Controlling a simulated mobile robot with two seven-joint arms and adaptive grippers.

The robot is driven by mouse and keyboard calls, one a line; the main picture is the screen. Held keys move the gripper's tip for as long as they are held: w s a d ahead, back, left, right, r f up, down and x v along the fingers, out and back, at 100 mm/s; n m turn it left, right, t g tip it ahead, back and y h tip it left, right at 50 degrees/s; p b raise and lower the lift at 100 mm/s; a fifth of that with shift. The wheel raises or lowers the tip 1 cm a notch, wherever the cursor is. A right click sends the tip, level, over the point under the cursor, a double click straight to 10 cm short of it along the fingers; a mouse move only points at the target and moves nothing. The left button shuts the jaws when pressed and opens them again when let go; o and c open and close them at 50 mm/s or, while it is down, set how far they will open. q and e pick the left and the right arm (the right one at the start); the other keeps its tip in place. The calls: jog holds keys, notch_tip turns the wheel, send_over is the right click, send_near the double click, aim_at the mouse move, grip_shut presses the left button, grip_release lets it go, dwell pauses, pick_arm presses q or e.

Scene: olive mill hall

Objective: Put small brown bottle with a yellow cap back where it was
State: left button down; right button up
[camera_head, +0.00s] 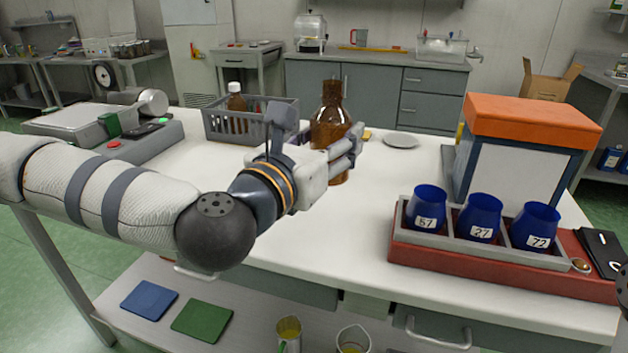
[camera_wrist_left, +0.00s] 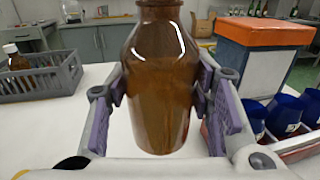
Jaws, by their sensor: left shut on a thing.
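My left gripper (camera_head: 345,150) is shut on a brown glass bottle (camera_head: 329,120), with one finger on each side of its body. The bottle is upright over the white table, and I cannot tell whether its base touches the top. Its neck looks brown in the head view, and no yellow cap shows on it. In the left wrist view the bottle (camera_wrist_left: 160,85) fills the middle between the purple finger pads, its top cut off. A grey basket (camera_head: 222,131) left of the gripper holds small brown bottles, one white-capped (camera_head: 236,102).
A red tray with a grey rack (camera_head: 400,222) holds blue cups (camera_head: 427,207) at the right front. Behind it stands an orange-topped box (camera_head: 530,120). A scale (camera_head: 75,122) is at the left. A pale plate (camera_head: 401,140) lies behind the bottle. The middle front is clear.

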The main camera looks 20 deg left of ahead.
pick_arm(q)
jog(key=w+a+f, duration=0.2)
jog(key=w+f, duration=0.1)
jog(key=f, duration=0.1)
jog(key=w+a+f+b, duration=0.1)
jog(key=w+a+f, duration=0.1)
jog(key=w+f, duration=0.2)
jog(key=w+a+f+b, duration=0.1)
jog(key=w+a+f, duration=0.1)
jog(key=w+f, duration=0.1)
jog(key=shift+w+a+f, duration=0.15)
jog(key=shift+w+f, duration=0.1)
jog(key=shift+f, duration=0.45)
jog(key=shift+r, duration=0.1)
pick_arm(e)
jog(key=shift+g, duration=0.6)
jog(key=s+f, duration=0.3)
jog(key=shift+s, duration=0.15)
jog(key=shift+f, duration=0.1)
pick_arm(q)
jog(key=shift+f+b, duration=0.2)
jog(key=shift+b, duration=0.1)
jog(key=c, duration=0.8)
grip_release()
jog(key=shift+o, duration=0.2)
pick_arm(e)
jog(key=shift+s, duration=0.1)
